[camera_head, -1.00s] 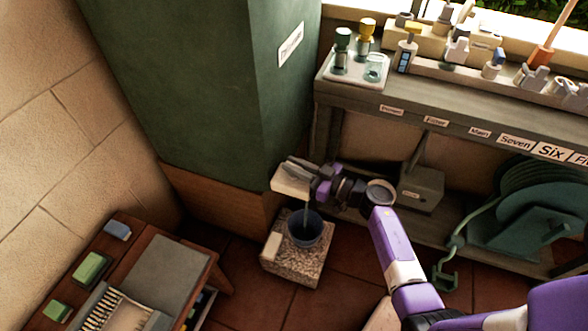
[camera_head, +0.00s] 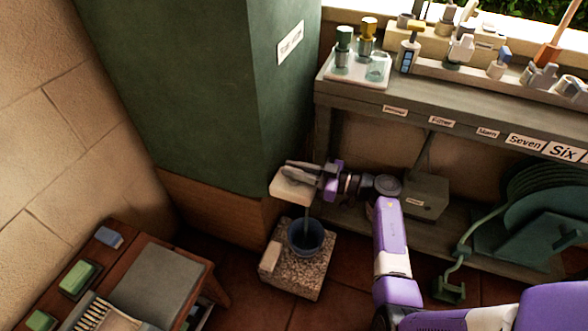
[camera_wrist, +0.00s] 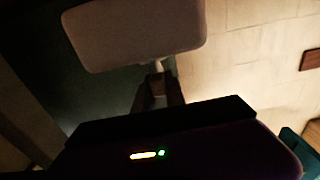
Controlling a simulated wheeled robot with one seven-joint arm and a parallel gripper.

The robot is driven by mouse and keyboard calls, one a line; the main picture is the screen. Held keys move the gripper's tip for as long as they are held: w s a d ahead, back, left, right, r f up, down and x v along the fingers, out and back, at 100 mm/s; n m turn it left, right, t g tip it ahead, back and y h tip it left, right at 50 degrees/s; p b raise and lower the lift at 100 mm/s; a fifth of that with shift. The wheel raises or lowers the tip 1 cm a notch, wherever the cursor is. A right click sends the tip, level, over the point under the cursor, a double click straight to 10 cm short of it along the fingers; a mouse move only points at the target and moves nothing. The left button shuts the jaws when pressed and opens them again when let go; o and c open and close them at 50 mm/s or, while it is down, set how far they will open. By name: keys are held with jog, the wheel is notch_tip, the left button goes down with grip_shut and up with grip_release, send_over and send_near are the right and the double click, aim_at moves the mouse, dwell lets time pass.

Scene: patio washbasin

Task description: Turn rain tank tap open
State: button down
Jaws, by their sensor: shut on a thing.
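The green rain tank (camera_head: 190,90) stands at the left of centre in the head view. A pale tap block (camera_head: 290,190) sticks out at its lower front corner; it also fills the top of the wrist view (camera_wrist: 135,35). My gripper (camera_head: 302,172) reaches the block from the right, its fingers shut on the tap's lever, which they mostly hide. In the wrist view the fingers (camera_wrist: 158,88) close around a small pale stem just below the block. A thin grey vertical line (camera_head: 307,213) runs from below the block toward a dark blue bucket (camera_head: 306,236); I cannot tell whether it is water.
The bucket stands on a speckled stone block (camera_head: 292,278). A wooden bench (camera_head: 160,280) with brushes and sponges is at lower left. A grey shelf (camera_head: 350,105) with bottles, a box (camera_head: 425,195) and a green hose reel (camera_head: 540,225) lie to the right.

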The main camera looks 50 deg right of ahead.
jog(key=c, duration=1.4)
grip_release()
jog(key=shift+s, duration=0.1)
jog(key=p+v, duration=0.1)
jog(key=v, duration=0.6)
jog(key=shift+s+d, duration=0.1)
jog(key=shift+s, duration=0.2)
